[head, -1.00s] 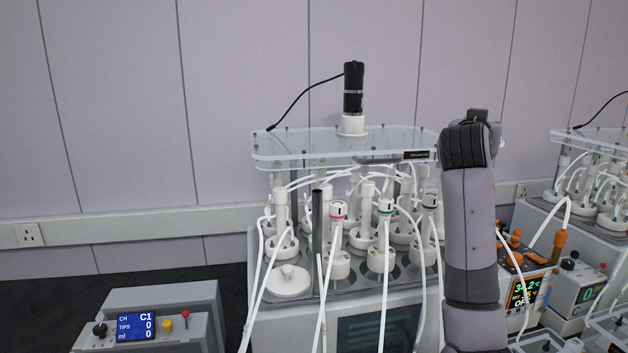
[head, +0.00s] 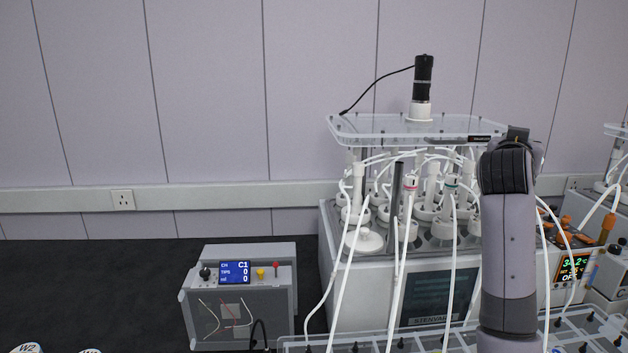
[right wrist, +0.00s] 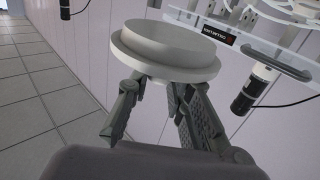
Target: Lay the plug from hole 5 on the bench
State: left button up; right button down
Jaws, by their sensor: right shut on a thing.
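In the right wrist view, my right gripper (right wrist: 158,88) is shut on a round white plug (right wrist: 172,45) with a stepped rim, held off any surface. My right arm rises in front of the reactor's right side in the head view, where its gripper and the plug cannot be made out. The reactor unit (head: 345,285) stands on the black bench (head: 90,275), with tubes and white bottle tops in its top. A round white lid (head: 363,241) sits at its front left. Hole numbers are not readable. My left gripper is not in view.
A grey control box (head: 240,320) with a blue display stands left of the reactor. A clear-topped rack (head: 310,346) lies in front of it. Loose white tubes hang over the reactor's front. The bench left of the control box is largely clear, with white caps (head: 25,348) at the lower edge.

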jog(key=f, duration=0.4)
jog(key=shift+w+a, duration=0.4)
jog(key=s+a+f+n+t+y, duration=0.1)
jog(key=s+a+f+n+y, duration=0.15)
jog(key=a+f, duration=0.45)
jog(key=s+a+f+n+t+y, duration=0.1)
jog(key=s+a+f+t+y, duration=0.15)
jog(key=f, duration=0.85)
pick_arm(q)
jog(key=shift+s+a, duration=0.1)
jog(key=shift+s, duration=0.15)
pick_arm(e)
jog(key=s+a+f+n+y, duration=0.1)
jog(key=s+a+f+y, duration=0.1)
jog(key=s, duration=0.7)
jog(key=s+a+f+n+y, duration=0.1)
jog(key=s+a+f, duration=0.4)
jog(key=s, duration=0.5)
jog(key=s+a+f+n+y, duration=0.2)
jog(key=s+a+f+y, duration=0.1)
jog(key=s+f, duration=0.4)
jog(key=shift+s+a+f, duration=0.25)
jog(key=shift+s+a, duration=0.2)
jog(key=shift+s, duration=0.75)
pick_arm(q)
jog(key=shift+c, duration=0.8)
pick_arm(e)
jog(key=shift+a, duration=0.1)
